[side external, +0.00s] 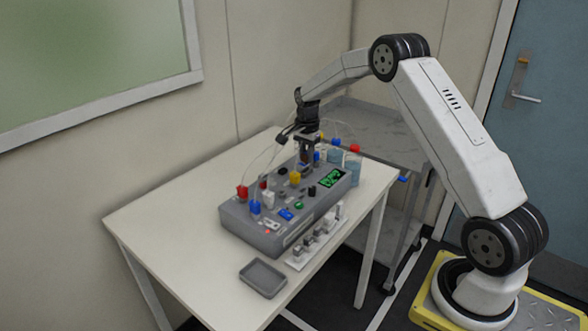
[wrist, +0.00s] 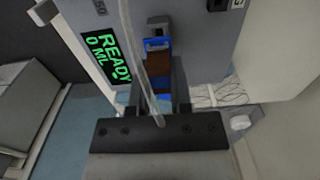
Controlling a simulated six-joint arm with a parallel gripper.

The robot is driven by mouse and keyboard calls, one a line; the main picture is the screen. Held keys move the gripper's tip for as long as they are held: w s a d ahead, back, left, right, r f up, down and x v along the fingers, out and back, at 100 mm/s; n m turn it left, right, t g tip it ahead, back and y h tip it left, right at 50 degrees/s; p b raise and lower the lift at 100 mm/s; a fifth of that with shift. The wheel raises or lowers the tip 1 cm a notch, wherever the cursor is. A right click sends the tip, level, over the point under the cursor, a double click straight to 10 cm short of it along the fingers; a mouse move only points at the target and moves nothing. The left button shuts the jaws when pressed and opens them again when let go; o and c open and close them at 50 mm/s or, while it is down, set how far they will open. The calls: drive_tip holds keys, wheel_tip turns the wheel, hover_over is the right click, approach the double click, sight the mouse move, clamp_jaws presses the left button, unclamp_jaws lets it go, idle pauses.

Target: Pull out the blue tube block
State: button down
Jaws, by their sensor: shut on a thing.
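The blue tube block (wrist: 157,46) shows in the wrist view between my fingers, at the edge of the grey device. A brown part covers its middle, and a clear tube crosses in front of it. My gripper (wrist: 159,80) is shut on the block, with one dark finger on each side. In the side view my gripper (side external: 308,155) points down at the far right part of the device, and a bit of blue (side external: 317,156) shows beside it. I cannot tell whether the block is still seated.
The grey device (side external: 240,222) stands on a white table (side external: 150,235), with coloured caps, thin tubes and a green READY display (side external: 333,179). Bottles with blue liquid (side external: 352,170) stand behind it. An empty grey tray (side external: 263,278) lies in front. The table's left side is clear.

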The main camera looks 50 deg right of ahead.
drive_tip(key=shift+r, duration=0.1)
drive_tip(key=shift+r, duration=1.35)
